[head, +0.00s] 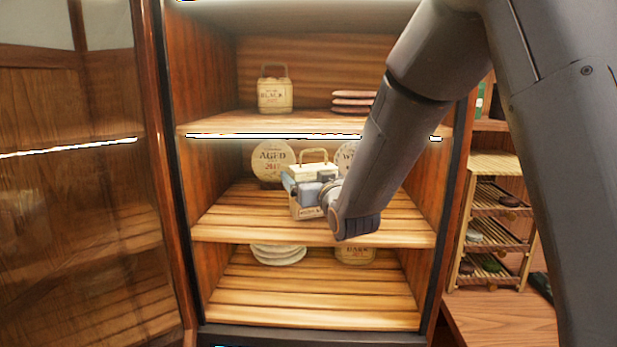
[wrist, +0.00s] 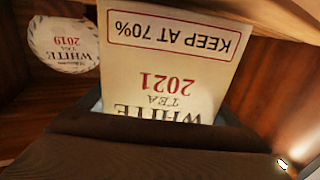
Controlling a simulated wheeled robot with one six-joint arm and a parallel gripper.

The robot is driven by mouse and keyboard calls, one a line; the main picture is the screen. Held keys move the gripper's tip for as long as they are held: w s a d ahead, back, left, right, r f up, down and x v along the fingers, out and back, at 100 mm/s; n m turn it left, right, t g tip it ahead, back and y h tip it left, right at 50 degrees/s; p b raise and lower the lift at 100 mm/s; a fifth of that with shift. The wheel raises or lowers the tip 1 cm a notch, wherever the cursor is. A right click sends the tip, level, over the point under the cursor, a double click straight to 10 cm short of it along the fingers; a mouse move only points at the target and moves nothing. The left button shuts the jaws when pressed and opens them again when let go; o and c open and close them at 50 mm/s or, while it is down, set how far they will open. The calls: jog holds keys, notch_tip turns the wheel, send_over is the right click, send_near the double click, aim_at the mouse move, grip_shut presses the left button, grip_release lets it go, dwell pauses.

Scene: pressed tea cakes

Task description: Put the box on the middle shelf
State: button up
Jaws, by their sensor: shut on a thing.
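A cream box (head: 315,170) with a handle on top is in my gripper (head: 309,192), at the middle shelf (head: 235,217) of the open cabinet. In the wrist view the box (wrist: 175,72) shows upside-down print reading "White Tea 2021" and "Keep at 70%". My gripper is shut on the box. The box looks roughly upright above the middle shelf boards, towards the front. I cannot tell whether its base touches the boards. My gripper and wrist hide part of its front and right side.
Behind the box on the middle shelf stand a round "Aged" cake (head: 272,160) and a "White" cake (head: 346,157); the latter also shows in the wrist view (wrist: 63,45). The upper shelf edge (head: 300,135) runs above. The glass door (head: 70,200) stands open at left.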

jog(key=shift+s+f+b, duration=0.15)
jog(key=shift+f+b, duration=0.15)
jog(key=shift+f, duration=0.2)
jog(key=o, duration=1)
jog(key=shift+f, duration=0.1)
jog(key=shift+o, duration=0.2)
jog(key=shift+f, duration=0.1)
jog(key=shift+r+p, duration=0.75)
jog(key=shift+p, duration=0.05)
jog(key=b+v, duration=0.5)
jog(key=v, duration=0.6)
jog(key=shift+s+r, duration=0.2)
jog(key=shift+s, duration=0.15)
jog(key=shift+d, duration=0.2)
